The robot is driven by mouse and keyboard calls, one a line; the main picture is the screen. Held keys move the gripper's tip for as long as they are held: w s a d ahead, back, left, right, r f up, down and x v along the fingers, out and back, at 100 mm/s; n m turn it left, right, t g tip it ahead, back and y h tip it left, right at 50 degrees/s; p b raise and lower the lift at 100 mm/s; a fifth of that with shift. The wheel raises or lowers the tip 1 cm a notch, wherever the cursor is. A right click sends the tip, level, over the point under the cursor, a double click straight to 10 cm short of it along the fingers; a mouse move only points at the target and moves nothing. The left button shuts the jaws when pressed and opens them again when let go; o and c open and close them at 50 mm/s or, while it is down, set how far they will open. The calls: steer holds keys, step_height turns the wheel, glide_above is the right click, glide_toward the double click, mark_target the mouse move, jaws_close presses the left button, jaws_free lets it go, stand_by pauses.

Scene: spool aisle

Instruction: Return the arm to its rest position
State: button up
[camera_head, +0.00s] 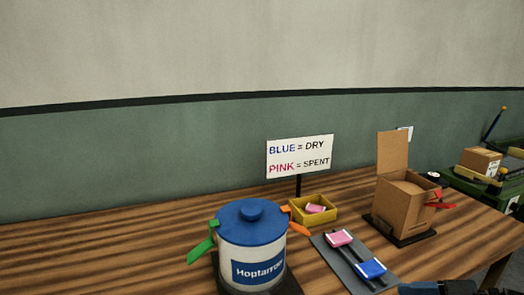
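A dark part of my arm (455,288) shows at the bottom right edge, low in front of the table. Only its top shows; the frame edge cuts off the rest. I cannot make out the fingertips, or whether my gripper is open, shut or holding anything.
A blue-lidded pot (252,235) with green and orange clips stands on the wooden table (100,245). Behind are a yellow tray (325,215) holding pink pieces and a sign (299,156). A green cart (490,188) with a carton stands right. The table's left is clear.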

steer(key=s+a+f+m+t+h, duration=0.2)
steer(key=s+a+f+m+h, duration=0.3)
steer(key=f, duration=0.5)
steer(key=s+a+f+m+t+h, duration=0.1)
steer(key=s+f+m+h, duration=0.15)
steer(key=s, duration=0.55)
steer(key=s+a+f+m+t+h, duration=0.15)
steer(key=s+m, duration=0.25)
steer(key=s, duration=0.4)
steer(key=s+r+t+h, duration=0.2)
steer(key=s+r+t, duration=0.2)
steer(key=s+r, duration=1.1)
steer(key=shift+d+r, duration=0.45)
steer(key=shift+r, duration=0.2)
